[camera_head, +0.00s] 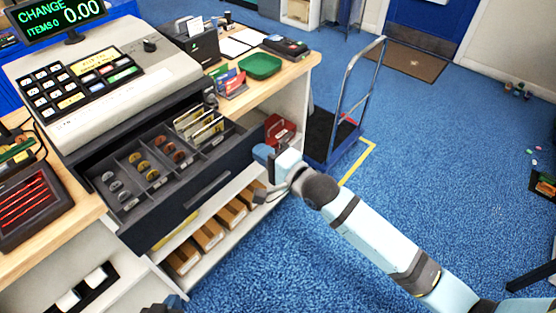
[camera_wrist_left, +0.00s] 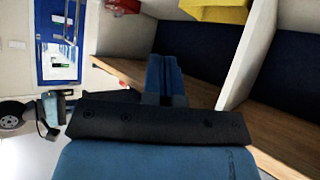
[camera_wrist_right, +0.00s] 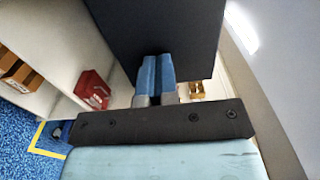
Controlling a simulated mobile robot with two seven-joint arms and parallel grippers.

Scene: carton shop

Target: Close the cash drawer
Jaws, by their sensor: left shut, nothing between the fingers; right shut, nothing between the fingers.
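The cash drawer (camera_head: 185,190) stands pulled out beneath the cash register (camera_head: 95,85); coins and upright notes show in its compartments. My right gripper (camera_head: 263,152) is shut and empty at the right end of the dark drawer front. In the right wrist view its closed blue fingers (camera_wrist_right: 156,75) overlap the dark drawer panel (camera_wrist_right: 155,30); I cannot tell if they touch it. My left gripper (camera_head: 170,304) is barely in view at the bottom edge, below the drawer. In the left wrist view its blue fingers (camera_wrist_left: 163,75) are shut and empty, near wooden shelving.
Shelves with brown boxes (camera_head: 208,235) lie under the drawer. The counter (camera_head: 285,72) holds a green tray (camera_head: 259,66) and a card terminal (camera_head: 286,46). A hand trolley (camera_head: 335,135) stands right of the counter. Blue floor is open in front.

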